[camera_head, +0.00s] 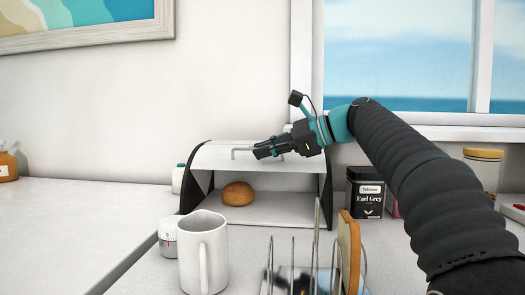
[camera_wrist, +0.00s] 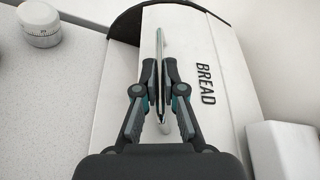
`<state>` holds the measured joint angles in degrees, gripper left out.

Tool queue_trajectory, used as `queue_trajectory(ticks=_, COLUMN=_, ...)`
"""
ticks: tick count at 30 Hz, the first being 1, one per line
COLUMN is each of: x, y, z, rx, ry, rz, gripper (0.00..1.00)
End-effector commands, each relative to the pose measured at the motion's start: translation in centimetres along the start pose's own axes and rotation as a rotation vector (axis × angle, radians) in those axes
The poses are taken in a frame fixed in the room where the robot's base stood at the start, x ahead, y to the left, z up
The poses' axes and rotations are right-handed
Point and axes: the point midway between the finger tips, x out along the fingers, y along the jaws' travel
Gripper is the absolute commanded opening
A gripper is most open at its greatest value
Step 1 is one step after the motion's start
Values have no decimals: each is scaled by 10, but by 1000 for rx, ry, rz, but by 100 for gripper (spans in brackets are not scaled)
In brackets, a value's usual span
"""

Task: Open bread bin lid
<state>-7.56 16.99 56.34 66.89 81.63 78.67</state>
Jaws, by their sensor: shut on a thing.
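The bread bin (camera_head: 325,200) stands on the counter with dark side panels. Its white lid (camera_head: 225,156) is raised, and the front is open, showing a bread roll (camera_head: 238,193) inside. The lid's metal handle (camera_head: 240,150) is a thin bar; in the wrist view the handle (camera_wrist: 159,45) runs between my fingers. My gripper (camera_head: 262,150) is at the lid's upper front; in the wrist view my gripper (camera_wrist: 159,85) is shut on the handle. The lid (camera_wrist: 210,120) there carries the word BREAD.
A white mug (camera_head: 203,255), a white kitchen timer (camera_head: 168,237) and a wire toast rack (camera_head: 293,265) with a toast slice (camera_head: 349,250) stand in front of the bin. A black Earl Grey tin (camera_head: 365,195) stands to its right. The left counter is mostly clear.

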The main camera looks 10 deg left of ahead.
Motion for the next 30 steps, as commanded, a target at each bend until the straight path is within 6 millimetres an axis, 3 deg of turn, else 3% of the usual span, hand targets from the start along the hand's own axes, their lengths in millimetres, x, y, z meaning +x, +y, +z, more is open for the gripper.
queue_trajectory(ticks=2, x=-1, y=-1, z=-3, rx=3, ry=5, rz=-3, gripper=0)
queue_trajectory(ticks=6, x=0, y=0, z=-3, rx=3, ry=5, rz=-1, gripper=33)
queue_trajectory(ticks=17, x=0, y=1, z=1, rx=-1, ry=-1, rz=4, gripper=33)
queue_trajectory(ticks=23, x=-28, y=0, z=0, rx=0, ry=1, rz=-1, gripper=33)
queue_trajectory(ticks=30, x=-76, y=0, z=-1, rx=1, ry=2, rz=-1, gripper=33)
